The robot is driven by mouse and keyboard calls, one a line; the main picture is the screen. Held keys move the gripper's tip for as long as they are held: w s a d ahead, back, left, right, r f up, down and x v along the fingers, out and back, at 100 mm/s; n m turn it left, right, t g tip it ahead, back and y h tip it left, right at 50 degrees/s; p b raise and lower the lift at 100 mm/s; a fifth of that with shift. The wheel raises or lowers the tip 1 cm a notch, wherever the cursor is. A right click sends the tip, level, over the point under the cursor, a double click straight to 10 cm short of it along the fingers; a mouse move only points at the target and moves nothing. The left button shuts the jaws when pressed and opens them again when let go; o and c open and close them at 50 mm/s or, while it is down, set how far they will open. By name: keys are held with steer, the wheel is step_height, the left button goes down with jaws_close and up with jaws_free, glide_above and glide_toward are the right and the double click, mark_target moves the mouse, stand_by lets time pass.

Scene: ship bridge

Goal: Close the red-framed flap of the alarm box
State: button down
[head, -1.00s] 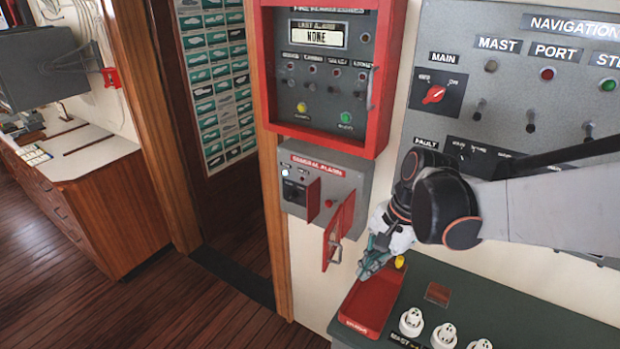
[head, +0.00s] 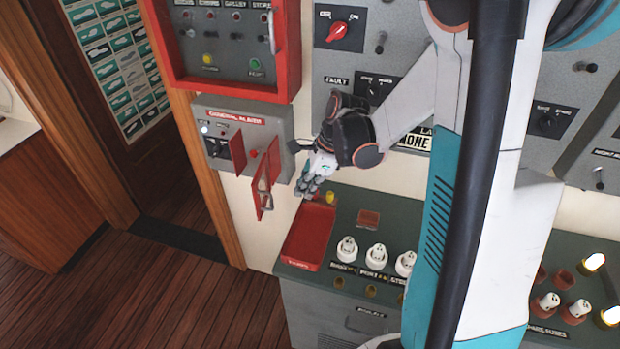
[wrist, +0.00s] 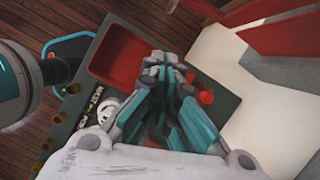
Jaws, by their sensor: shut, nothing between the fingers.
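The grey alarm box (head: 284,135), labelled GENERAL ALARM, is on the wall in the head view. Its red-framed flap (head: 263,178) stands open, sticking out from the box front, with a metal handle on its face. A smaller red flap (head: 238,150) also sticks out to its left, beside a red button (head: 253,154). My gripper (head: 308,188) is shut and empty, just right of the red-framed flap and below the box's right end, apparently apart from it. In the wrist view my gripper (wrist: 166,62) shows shut; red panels and grey box parts lie at the upper right.
A red-framed panel (head: 285,85) hangs above the alarm box. Open floor (head: 150,300) lies left of the console.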

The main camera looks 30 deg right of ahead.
steer(key=a+f, duration=0.1)
steer(key=w+a+f, duration=0.1)
steer(key=a, duration=0.1)
steer(key=w+a+f, duration=0.1)
steer(key=shift+w+a, duration=0.1)
steer(key=shift+a, duration=0.2)
steer(key=shift+a, duration=0.1)
